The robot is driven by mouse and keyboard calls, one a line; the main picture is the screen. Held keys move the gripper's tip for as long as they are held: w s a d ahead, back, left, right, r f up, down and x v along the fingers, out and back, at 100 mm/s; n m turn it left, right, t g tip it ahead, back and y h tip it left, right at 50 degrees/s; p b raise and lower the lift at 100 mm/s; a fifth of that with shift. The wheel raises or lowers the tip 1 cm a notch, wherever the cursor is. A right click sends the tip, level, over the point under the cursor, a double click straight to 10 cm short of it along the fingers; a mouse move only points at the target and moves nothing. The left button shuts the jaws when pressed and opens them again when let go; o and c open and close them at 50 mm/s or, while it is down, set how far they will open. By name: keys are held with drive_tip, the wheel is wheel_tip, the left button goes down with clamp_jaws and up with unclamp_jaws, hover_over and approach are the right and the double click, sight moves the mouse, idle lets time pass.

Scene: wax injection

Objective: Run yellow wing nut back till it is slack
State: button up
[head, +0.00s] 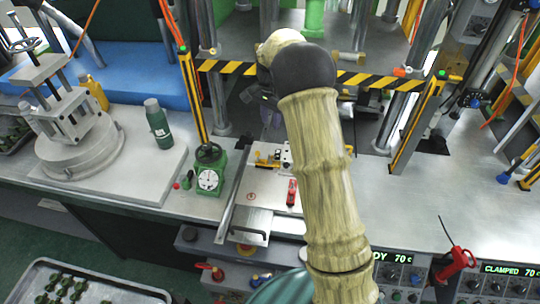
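A small yellow part (266,166), which may be the yellow wing nut, shows on the pale metal plate (262,190) at the middle of the bench. It is too small to tell its shape or whether it is tight or slack. My gripper (268,120) is a dark, blurred shape beyond the bend of my arm, a little above and behind the yellow part in the picture. I see no contact between them. My arm hides the right side of this area. The fingers are too dark to tell open from shut.
A red clamp handle (292,192) stands on the plate. Black-and-yellow striped bars (372,80) and press columns stand behind. The bench at right (440,200) is clear.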

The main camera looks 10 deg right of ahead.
sight(270, 157)
wheel_tip(270, 157, down, 17)
drive_tip(key=p, duration=0.4)
drive_tip(key=shift+a+f, duration=0.15)
drive_tip(key=shift+f, duration=0.05)
drive_tip(key=shift+w, duration=0.1)
drive_tip(key=shift+c, duration=0.2)
clamp_jaws()
